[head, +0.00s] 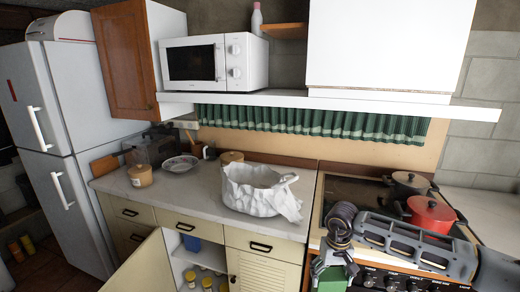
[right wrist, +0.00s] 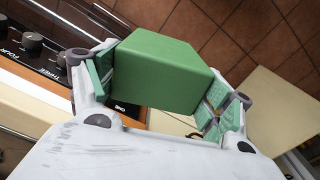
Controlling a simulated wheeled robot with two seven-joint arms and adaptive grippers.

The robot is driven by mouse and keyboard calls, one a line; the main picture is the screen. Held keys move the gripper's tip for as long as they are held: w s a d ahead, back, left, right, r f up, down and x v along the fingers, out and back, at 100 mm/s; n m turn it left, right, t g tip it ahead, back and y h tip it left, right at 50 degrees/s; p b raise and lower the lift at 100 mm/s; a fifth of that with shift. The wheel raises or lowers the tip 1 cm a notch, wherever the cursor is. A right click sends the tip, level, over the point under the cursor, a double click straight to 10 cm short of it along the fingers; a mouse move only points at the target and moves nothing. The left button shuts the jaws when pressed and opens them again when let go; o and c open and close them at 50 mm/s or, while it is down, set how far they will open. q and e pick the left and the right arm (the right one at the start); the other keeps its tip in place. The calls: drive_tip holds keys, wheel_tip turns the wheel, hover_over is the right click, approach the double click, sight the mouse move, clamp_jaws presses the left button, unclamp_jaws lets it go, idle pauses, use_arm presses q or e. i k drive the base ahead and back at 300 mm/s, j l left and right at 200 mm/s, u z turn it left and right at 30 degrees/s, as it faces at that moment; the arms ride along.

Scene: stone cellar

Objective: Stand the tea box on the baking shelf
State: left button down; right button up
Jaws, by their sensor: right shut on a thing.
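The tea box, a plain green box (right wrist: 160,72), is held between both finger pads of my right gripper (right wrist: 158,88) in the right wrist view. In the head view my right gripper (head: 334,262) is at the bottom, in front of the stove, with part of the green box (head: 330,280) showing under it. The box is off any surface. An open lower cupboard has a white shelf (head: 203,268) with a blue item (head: 191,243) and several yellow-lidded jars (head: 207,283). A long white wall shelf (head: 280,98) is above the counter. I cannot tell which is the baking shelf. My left gripper is not in view.
The open cupboard door (head: 145,270) sticks out left of the opening. A white crumpled bag (head: 250,190) stands on the counter. A red pot (head: 430,214) and a dark pot (head: 408,184) are on the stove. A microwave (head: 213,61) sits on the wall shelf.

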sight(222, 258)
drive_tip(key=i+j+u, duration=0.2)
drive_tip(key=u, duration=0.15)
drive_tip(key=i+j+u, duration=0.3)
drive_tip(key=k+j, duration=0.1)
